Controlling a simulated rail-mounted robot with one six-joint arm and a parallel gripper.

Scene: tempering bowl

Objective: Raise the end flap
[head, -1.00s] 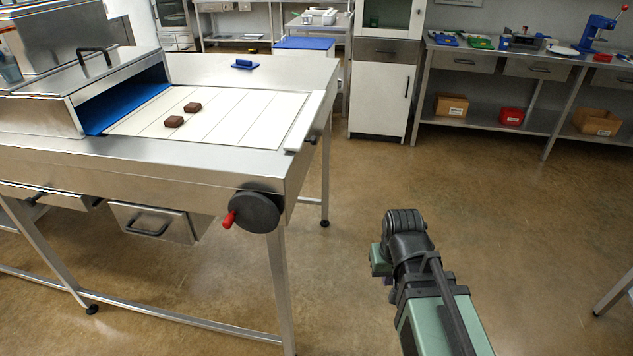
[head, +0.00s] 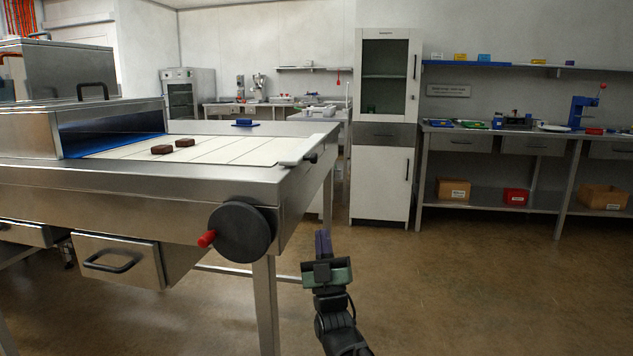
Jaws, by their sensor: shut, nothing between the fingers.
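A steel conveyor table (head: 150,180) stands at the left with a pale slatted belt (head: 225,150). At its right end is a pale strip (head: 308,147), seemingly the end flap, with a small dark handle (head: 311,158) at the end edge. The strip looks level with the belt; its far side is hidden. My gripper (head: 323,238) is right of the table's end and appears lower than the strip, apart from it. Its dark purple fingers point up and away, closed together and empty.
A black handwheel (head: 244,232) with a red knob (head: 206,239) sticks out from the table's near corner. Two brown blocks (head: 162,149) lie on the belt. A drawer (head: 118,260) juts out below. Open floor (head: 450,290) lies to the right, before a cabinet and bench.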

